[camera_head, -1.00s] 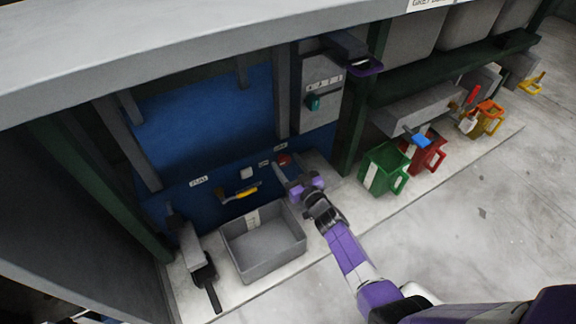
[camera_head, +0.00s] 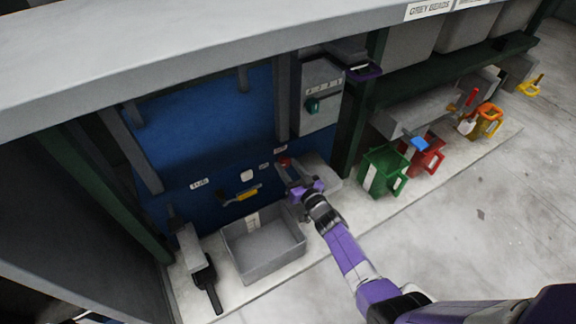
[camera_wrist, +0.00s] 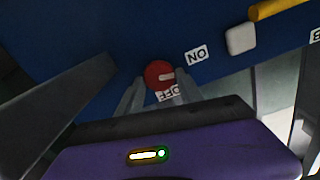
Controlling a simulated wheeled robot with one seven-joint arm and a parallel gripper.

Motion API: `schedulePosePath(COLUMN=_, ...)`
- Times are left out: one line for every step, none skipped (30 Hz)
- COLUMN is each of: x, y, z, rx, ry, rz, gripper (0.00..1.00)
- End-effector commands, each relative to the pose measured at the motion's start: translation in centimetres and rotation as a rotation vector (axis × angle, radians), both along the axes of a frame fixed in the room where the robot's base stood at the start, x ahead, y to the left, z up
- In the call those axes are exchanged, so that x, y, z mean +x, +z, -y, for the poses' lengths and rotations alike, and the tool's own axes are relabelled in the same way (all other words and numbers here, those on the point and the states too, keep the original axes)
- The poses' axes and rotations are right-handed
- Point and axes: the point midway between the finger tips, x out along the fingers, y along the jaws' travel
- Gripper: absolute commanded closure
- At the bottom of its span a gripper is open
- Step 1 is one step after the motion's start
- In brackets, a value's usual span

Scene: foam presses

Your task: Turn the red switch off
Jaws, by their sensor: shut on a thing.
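The red switch (camera_wrist: 158,74) is a round knob with a pale bar on the blue panel, seen upside down in the wrist view. An ON label (camera_wrist: 196,54) is beside it, and an OFF label (camera_wrist: 170,92) is at its lower edge, partly hidden. The pale bar lies nearly level in the picture. My gripper (camera_wrist: 155,86) has its two fingers on either side of the knob and is shut on it. In the head view the red switch (camera_head: 284,161) shows at the fingertips of my gripper (camera_head: 287,168), with the panel behind.
A grey bin (camera_head: 262,262) stands left of my arm. A yellow handle (camera_head: 243,193) and a white button (camera_head: 246,175) are on the panel. Green (camera_head: 380,172), red (camera_head: 428,160) and orange (camera_head: 488,120) jugs stand to the right. A grey box (camera_head: 322,95) with a green knob hangs above.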

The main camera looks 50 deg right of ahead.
Motion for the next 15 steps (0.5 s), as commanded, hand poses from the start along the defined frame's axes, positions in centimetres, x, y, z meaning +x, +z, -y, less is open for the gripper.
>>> schedulePosePath(x=-0.05, y=0.21, z=0.11, rx=0.039, ry=-0.002, rz=0.011, gripper=0.97)
schedulePosePath(x=-0.06, y=0.2, z=0.13, rx=0.066, ry=-0.002, rz=0.017, gripper=0.97)
schedulePosePath(x=-0.08, y=0.15, z=0.14, rx=0.102, ry=-0.003, rz=0.028, gripper=0.97)
schedulePosePath(x=-0.09, y=0.16, z=0.16, rx=0.128, ry=-0.003, rz=0.035, gripper=0.97)
schedulePosePath(x=-0.08, y=0.18, z=0.18, rx=0.155, ry=-0.002, rz=0.043, gripper=0.97)
schedulePosePath(x=-0.07, y=0.17, z=0.17, rx=0.191, ry=-0.002, rz=0.055, gripper=0.97)
schedulePosePath(x=-0.07, y=0.14, z=0.19, rx=0.219, ry=-0.002, rz=0.062, gripper=0.97)
schedulePosePath(x=-0.07, y=0.15, z=0.21, rx=0.247, ry=-0.002, rz=0.071, gripper=0.97)
schedulePosePath(x=-0.07, y=0.14, z=0.24, rx=0.285, ry=-0.002, rz=0.081, gripper=0.97)
schedulePosePath(x=-0.08, y=0.11, z=0.24, rx=0.312, ry=-0.002, rz=0.089, gripper=0.97)
schedulePosePath(x=-0.09, y=0.08, z=0.25, rx=0.339, ry=-0.002, rz=0.097, gripper=0.97)
schedulePosePath(x=-0.1, y=0.09, z=0.27, rx=0.375, ry=-0.002, rz=0.107, gripper=0.97)
schedulePosePath(x=-0.11, y=0.08, z=0.26, rx=0.403, ry=-0.002, rz=0.115, gripper=0.97)
schedulePosePath(x=-0.12, y=0.05, z=0.26, rx=0.431, ry=-0.002, rz=0.123, gripper=0.97)
schedulePosePath(x=-0.14, y=0.0, z=0.29, rx=0.467, ry=-0.002, rz=0.134, gripper=0.97)
